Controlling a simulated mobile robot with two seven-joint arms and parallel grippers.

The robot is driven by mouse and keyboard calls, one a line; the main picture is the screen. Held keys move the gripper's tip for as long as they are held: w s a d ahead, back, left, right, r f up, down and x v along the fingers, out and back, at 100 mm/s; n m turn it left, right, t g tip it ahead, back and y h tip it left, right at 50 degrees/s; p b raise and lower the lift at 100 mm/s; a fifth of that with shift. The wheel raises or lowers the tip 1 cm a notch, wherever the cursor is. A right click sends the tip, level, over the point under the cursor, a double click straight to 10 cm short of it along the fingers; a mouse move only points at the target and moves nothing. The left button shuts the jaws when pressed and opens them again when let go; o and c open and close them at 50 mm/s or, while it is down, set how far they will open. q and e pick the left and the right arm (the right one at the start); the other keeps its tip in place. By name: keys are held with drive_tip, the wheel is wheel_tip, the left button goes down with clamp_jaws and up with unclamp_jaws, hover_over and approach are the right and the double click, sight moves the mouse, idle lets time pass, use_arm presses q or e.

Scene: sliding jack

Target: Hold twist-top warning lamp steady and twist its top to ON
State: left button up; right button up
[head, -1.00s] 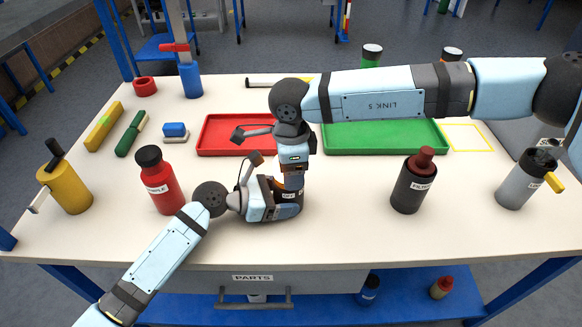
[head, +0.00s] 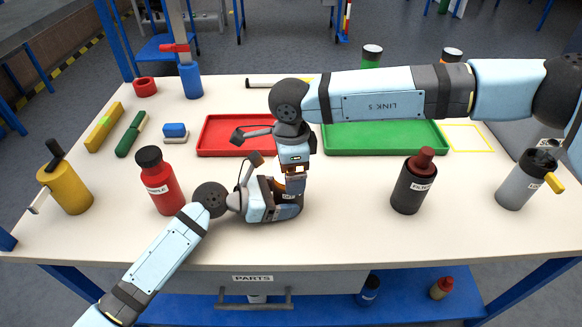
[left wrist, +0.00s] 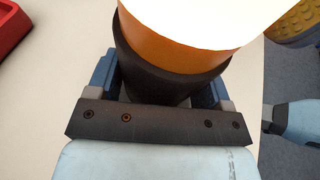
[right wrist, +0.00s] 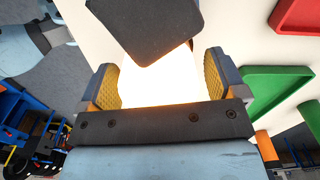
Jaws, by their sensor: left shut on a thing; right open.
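The twist-top warning lamp (head: 294,183) stands on the table at the centre of the head view, largely hidden by my grippers. The left wrist view shows its dark base, its orange band (left wrist: 185,48) and a bright white top (left wrist: 210,15). My left gripper (left wrist: 163,85) is shut on the dark base from the left side. My right gripper (right wrist: 160,80) points down from above and is open, with its pads on either side of the glowing top (right wrist: 160,82). Whether the pads touch the top cannot be told. The lamp's marking is not readable now.
A red bottle (head: 162,185) stands left of the lamp, a dark bottle (head: 413,185) to its right. A red tray (head: 205,148) and a green tray (head: 385,150) lie behind. A yellow can (head: 68,190) and a grey can (head: 522,180) stand farther out.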

wheel_tip(320, 180, up, 12)
idle(0.4)
